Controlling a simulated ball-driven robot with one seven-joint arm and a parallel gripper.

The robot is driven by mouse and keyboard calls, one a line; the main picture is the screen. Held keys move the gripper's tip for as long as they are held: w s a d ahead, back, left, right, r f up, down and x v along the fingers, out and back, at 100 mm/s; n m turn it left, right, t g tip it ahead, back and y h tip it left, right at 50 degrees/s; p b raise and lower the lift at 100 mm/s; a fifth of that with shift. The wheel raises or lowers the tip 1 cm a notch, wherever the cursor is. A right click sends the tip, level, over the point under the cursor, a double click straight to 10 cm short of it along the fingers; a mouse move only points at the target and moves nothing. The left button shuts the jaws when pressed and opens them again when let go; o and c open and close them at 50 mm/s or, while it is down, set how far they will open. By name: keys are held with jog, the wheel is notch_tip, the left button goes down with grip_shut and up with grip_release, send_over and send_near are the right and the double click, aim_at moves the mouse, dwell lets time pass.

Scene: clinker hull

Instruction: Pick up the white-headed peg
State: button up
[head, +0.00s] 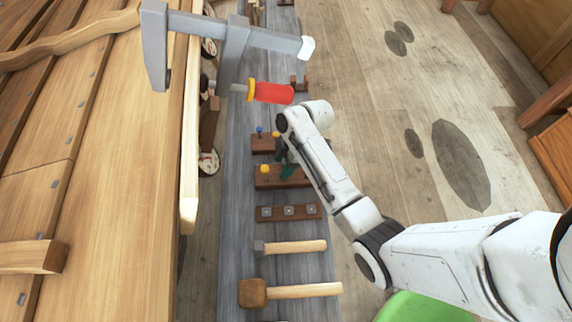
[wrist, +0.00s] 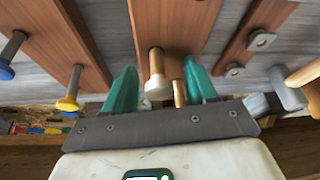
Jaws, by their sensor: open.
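The white-headed peg (wrist: 156,86) stands in a brown wooden block (wrist: 172,25) in the wrist view, its pale head toward the camera. My gripper (wrist: 160,88) has its two teal fingers apart, one on each side of the peg, with space visible between peg and fingers. A second, brass-coloured peg (wrist: 180,93) also shows between the fingers, close to the right one. In the head view my gripper (head: 283,163) is over the peg blocks on the grey bench, and the white-headed peg cannot be made out there.
A yellow-headed peg (wrist: 68,103) and a blue-headed peg (wrist: 6,70) stand left of the fingers. A strip with metal squares (head: 289,212), a hammer (head: 292,247) and a mallet (head: 290,291) lie nearer on the bench. A red-handled clamp (head: 270,92) lies beyond; the plank hull (head: 110,190) borders the left.

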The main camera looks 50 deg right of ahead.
jog(key=shift+c, duration=0.4)
grip_shut()
jog(key=shift+r, duration=0.1)
